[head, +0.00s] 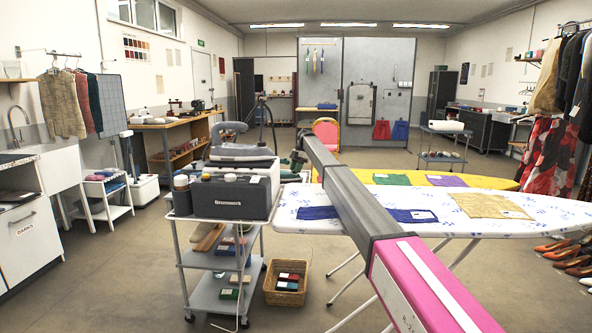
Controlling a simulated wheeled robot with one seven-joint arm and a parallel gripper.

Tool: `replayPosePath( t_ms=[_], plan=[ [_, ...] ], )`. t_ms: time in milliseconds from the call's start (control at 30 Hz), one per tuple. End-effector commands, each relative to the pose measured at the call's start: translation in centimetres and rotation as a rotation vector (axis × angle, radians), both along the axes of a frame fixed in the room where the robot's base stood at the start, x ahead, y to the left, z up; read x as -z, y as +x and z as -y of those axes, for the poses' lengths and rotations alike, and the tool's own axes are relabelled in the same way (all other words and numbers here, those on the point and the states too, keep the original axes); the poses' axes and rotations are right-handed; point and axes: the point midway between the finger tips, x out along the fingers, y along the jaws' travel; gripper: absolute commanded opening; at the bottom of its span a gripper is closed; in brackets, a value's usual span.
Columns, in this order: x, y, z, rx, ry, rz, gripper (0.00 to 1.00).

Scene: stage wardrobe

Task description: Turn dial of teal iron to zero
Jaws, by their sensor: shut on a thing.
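My arm (352,200), a dark grey beam with a pink and white part, reaches from the bottom right to the middle of the head view. A small dark greenish thing (296,160) shows just left of the arm's far end. It is partly hidden, and I cannot tell whether it is the teal iron. No dial can be made out. A grey iron-like appliance (240,152) with a hose stands behind the grey case on the cart.
A grey cart (212,262) holds a dark grey case (228,197) and small jars. A wicker basket (287,284) is on the floor beside it. A white patterned ironing board (530,208) with cloths lies under my arm, a yellow board (380,176) behind it.

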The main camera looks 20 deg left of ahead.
Motion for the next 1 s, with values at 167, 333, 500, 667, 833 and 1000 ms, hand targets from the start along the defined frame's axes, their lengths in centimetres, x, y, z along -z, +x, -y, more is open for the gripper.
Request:
replayPosePath(
  t_ms=[167, 333, 500, 667, 833, 1000],
  plan=[
    [0.02, 0.01, -0.02, -0.025, -0.001, 0.001, 0.08],
    [0.02, 0.00, 0.00, -0.029, -0.001, 0.000, 0.08],
    [0.03, -0.01, -0.01, -0.029, -0.001, 0.000, 0.08],
    [0.02, -0.01, 0.00, -0.027, -0.001, 0.001, 0.58],
    [0.02, 0.00, -0.01, -0.027, -0.001, 0.000, 0.58],
    [-0.20, 0.01, -0.05, -0.027, -0.001, 0.000, 0.58]
  ],
)
